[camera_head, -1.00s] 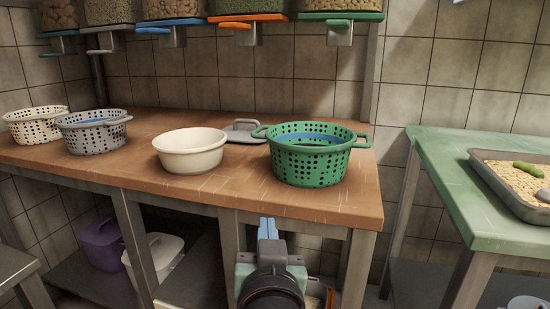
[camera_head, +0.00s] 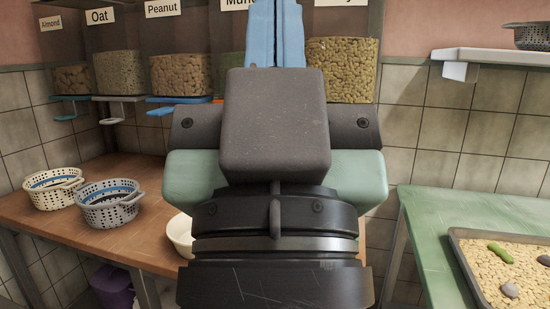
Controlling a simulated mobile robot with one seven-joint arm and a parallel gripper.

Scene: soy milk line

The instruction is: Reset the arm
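My gripper (camera_head: 276,20) is raised upright in the middle of the view, close to the camera. Its two blue fingers point up and lie side by side with only a thin seam between them, so it looks shut. No object shows between them, though the tips reach the top edge of the picture. My dark wrist and the gripper's grey and pale green body fill the centre and hide the right part of the wooden counter (camera_head: 135,215).
Two colanders, cream (camera_head: 52,189) and grey (camera_head: 110,206), stand on the counter's left. A white bowl (camera_head: 180,236) is mostly hidden behind my gripper. Dispensers line the wall, including Oat (camera_head: 118,72) and Peanut (camera_head: 181,76). A green table (camera_head: 425,225) with a tray (camera_head: 465,270) stands right.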

